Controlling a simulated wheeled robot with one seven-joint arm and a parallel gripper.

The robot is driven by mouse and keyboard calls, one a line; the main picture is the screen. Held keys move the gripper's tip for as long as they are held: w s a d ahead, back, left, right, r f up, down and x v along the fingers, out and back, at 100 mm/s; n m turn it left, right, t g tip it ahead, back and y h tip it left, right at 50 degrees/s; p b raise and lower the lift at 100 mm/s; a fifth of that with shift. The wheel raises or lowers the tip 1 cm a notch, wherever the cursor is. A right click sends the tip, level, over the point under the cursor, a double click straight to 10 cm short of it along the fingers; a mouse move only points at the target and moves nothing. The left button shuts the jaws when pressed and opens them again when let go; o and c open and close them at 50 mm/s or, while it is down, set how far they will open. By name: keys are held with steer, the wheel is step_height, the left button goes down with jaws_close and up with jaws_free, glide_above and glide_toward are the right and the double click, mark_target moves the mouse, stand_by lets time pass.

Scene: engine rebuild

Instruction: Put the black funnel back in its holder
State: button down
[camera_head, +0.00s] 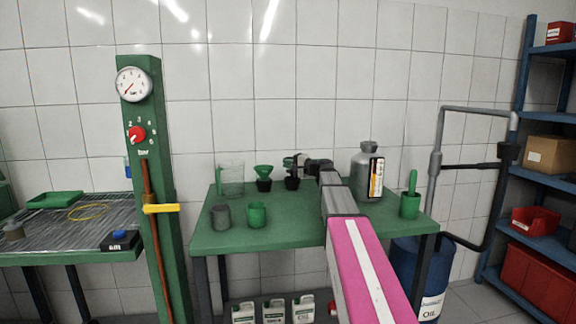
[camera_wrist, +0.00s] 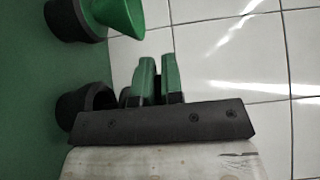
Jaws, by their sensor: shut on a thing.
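The black funnel (camera_head: 290,164) shows small and dark at my gripper in the head view, upright as far as I can tell. My gripper (camera_head: 296,161) is shut on it, just above a black cup-shaped holder (camera_head: 292,183) on the green table. In the wrist view my green fingers (camera_wrist: 159,78) hide most of the funnel. That holder (camera_wrist: 82,108) is beside the fingers there, its mouth facing them. Whether the funnel's spout is inside the holder is hidden.
A green funnel (camera_head: 263,170) sits in the neighbouring black holder (camera_head: 264,185), close to my gripper. A clear jug (camera_head: 232,180), grey cup (camera_head: 221,217), green cup (camera_head: 257,215) and grey metal bottle (camera_head: 364,165) stand on the table (camera_head: 290,240). The tiled wall is behind.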

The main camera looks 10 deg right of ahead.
steer(key=shift+f, duration=0.1)
steer(key=shift+f, duration=0.35)
steer(key=shift+f, duration=0.2)
steer(key=c, duration=1.3)
jaws_free()
steer(key=shift+o, duration=0.2)
steer(key=shift+r, duration=0.15)
steer(key=shift+r, duration=0.25)
steer(key=v, duration=1.2)
steer(key=shift+r, duration=0.25)
